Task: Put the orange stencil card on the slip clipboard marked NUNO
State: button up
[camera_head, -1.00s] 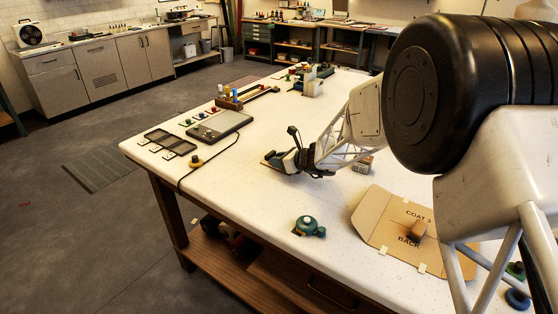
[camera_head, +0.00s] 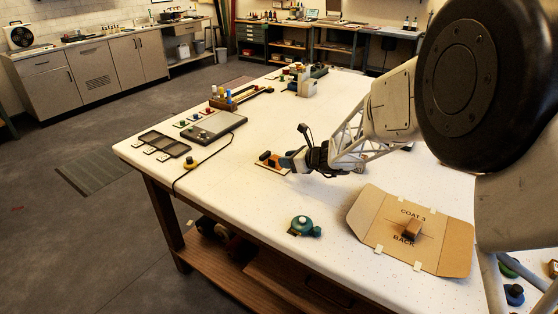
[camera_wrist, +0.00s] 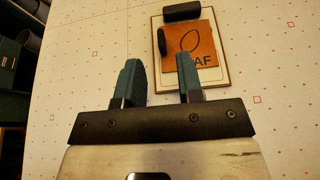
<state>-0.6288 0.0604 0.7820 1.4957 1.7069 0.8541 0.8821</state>
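An orange stencil card (camera_wrist: 190,44) with a leaf outline and the letters "AF" lies flat on a small brown-edged board (camera_wrist: 222,80) in the wrist view. A dark bar (camera_wrist: 182,12) crosses the board's top and a dark block (camera_wrist: 161,42) stands at the card's left edge. In the head view the board (camera_head: 262,167) lies mid-table, partly behind my gripper. My gripper (camera_wrist: 158,68) is open and empty, its teal fingers apart, the right one overlapping the board's lower left in the wrist view. I cannot read the name NUNO anywhere.
Three dark panels (camera_head: 166,144) with small pale tags lie at the table's left, beside a grey device (camera_head: 214,128) with a cable. A teal round tool (camera_head: 304,226) and a cardboard folder (camera_head: 425,251) marked "COAT 3 BACK" lie nearer. The table between is mostly clear.

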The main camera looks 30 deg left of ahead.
jog(key=shift+v, duration=2.8)
jog(key=shift+d, duration=0.1)
jog(key=shift+d+r, duration=0.25)
jog(key=s+d+r+n+h, duration=0.2)
jog(key=s+d+r+n, duration=0.15)
jog(key=d, duration=0.65)
jog(key=s+d+r+n+h, duration=0.1)
jog(key=s+d+r+n, duration=0.3)
jog(key=d, duration=0.6)
jog(key=s+d+r+n+h, duration=0.2)
jog(key=s+d+r, duration=0.25)
jog(key=d, duration=0.45)
jog(key=s+d+n+t+h, duration=0.1)
jog(key=s+d+n+h, duration=0.3)
jog(key=s+d, duration=0.7)
jog(key=s+d+n+t+h, duration=0.1)
jog(key=s+d+n+h, duration=0.3)
jog(key=s+d, duration=0.7)
jog(key=d, duration=0.6)
jog(key=shift+s+r+t+h, duration=0.15)
jog(key=shift+r+t+h, duration=0.15)
jog(key=shift+r, duration=0.1)
